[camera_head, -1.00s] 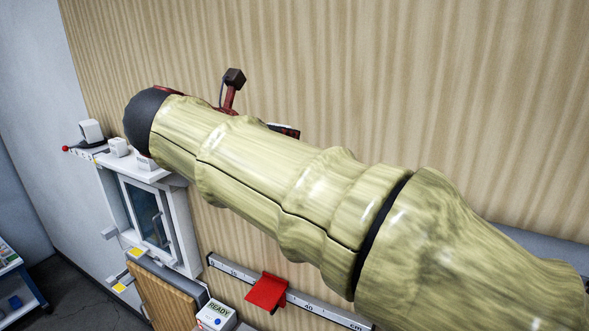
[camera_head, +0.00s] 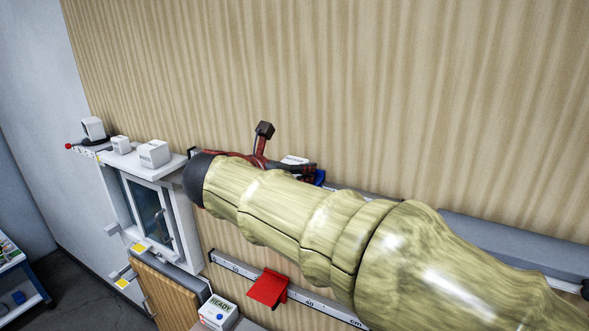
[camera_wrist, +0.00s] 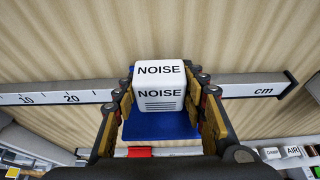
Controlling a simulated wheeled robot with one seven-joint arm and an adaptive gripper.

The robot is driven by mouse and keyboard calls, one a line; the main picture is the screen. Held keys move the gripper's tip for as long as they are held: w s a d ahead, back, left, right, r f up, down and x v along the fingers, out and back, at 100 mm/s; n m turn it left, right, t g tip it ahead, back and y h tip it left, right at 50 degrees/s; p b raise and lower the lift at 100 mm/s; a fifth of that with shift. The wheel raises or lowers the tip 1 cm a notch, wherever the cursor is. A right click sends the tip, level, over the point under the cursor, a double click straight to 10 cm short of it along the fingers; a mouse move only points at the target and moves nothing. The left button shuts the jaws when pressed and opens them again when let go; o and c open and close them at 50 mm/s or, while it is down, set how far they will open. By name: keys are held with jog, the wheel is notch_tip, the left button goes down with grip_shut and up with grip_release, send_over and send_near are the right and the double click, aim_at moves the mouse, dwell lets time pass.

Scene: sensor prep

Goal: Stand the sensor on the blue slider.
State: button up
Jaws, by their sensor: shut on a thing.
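The sensor is a white block marked NOISE (camera_wrist: 159,87), upright between my fingers in the wrist view. My gripper (camera_wrist: 160,98) is shut on its two sides. The blue slider (camera_wrist: 160,130) shows directly below and around the lower part of the sensor, on the upper scale rail. I cannot tell whether the sensor touches it. In the head view, a bit of white sensor (camera_head: 294,160) shows at my gripper (camera_head: 303,170), with a blue corner of the slider (camera_head: 319,177) just beside it. My arm hides most of the rail there.
The upper rail (camera_wrist: 240,90) runs along the wood wall. A lower rail (camera_head: 325,307) carries a red slider (camera_head: 268,288). A white cabinet (camera_head: 150,205) with several small white devices on top stands at left. A box marked READY (camera_head: 217,312) is below. The wall above is clear.

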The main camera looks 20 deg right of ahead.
jog(key=shift+f, duration=0.2)
jog(key=o, duration=1.2)
jog(key=shift+c, duration=0.2)
jog(key=shift+r, duration=0.3)
jog(key=b+v, duration=0.1)
jog(key=v, duration=1.1)
jog(key=shift+b, duration=0.3)
